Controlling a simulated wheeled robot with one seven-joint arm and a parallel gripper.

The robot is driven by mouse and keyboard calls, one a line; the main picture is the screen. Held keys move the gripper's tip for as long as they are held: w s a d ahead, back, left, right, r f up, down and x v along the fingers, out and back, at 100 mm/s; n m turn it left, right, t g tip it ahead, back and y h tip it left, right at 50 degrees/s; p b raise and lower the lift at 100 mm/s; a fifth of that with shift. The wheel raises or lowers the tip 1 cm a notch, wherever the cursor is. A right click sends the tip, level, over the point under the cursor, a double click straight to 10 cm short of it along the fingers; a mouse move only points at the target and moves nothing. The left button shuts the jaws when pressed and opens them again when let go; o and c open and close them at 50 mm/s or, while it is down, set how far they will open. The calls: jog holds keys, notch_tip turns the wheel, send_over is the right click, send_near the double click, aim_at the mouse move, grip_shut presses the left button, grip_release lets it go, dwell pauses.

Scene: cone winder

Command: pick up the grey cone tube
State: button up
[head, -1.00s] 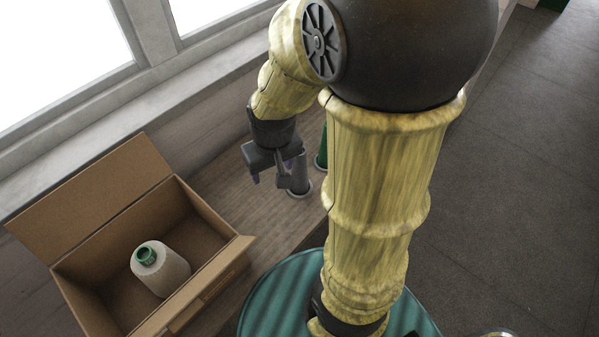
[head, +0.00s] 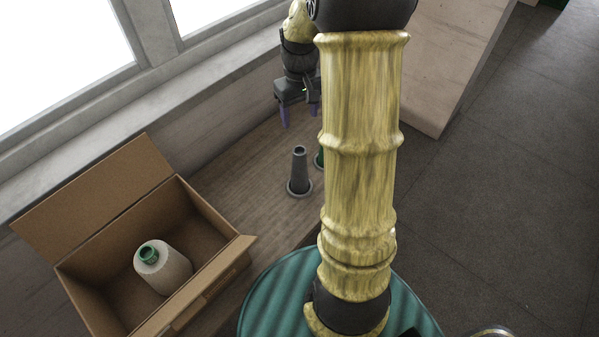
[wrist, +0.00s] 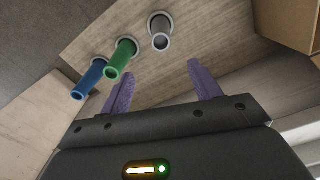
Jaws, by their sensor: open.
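The grey cone tube (head: 299,172) stands upright on the wooden bench in the head view, on a round base. It also shows in the wrist view (wrist: 161,33), beyond the fingertips and between their directions. My gripper (head: 299,117) is above and behind the tube in the head view, apart from it. In the wrist view my gripper (wrist: 157,78) shows two purple fingers spread apart with nothing between them. Part of the gripper is hidden behind my arm in the head view.
A green tube (wrist: 121,58) and a blue tube (wrist: 89,79) stand beside the grey one. The green one is mostly hidden by my arm in the head view. An open cardboard box (head: 95,235) holds a white yarn cone (head: 163,270). A window sill runs behind the bench.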

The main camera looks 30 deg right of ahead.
aim_at(299, 150)
notch_tip(299, 150, down, 12)
jog(key=shift+r+p, duration=0.25)
jog(key=shift+p, duration=0.35)
jog(key=shift+a+f+p, duration=0.1)
jog(key=shift+f+p, duration=0.65)
jog(key=shift+f, duration=1.9)
jog(key=shift+s+r, duration=0.1)
jog(key=shift+s, duration=0.05)
jog(key=c, duration=1.2)
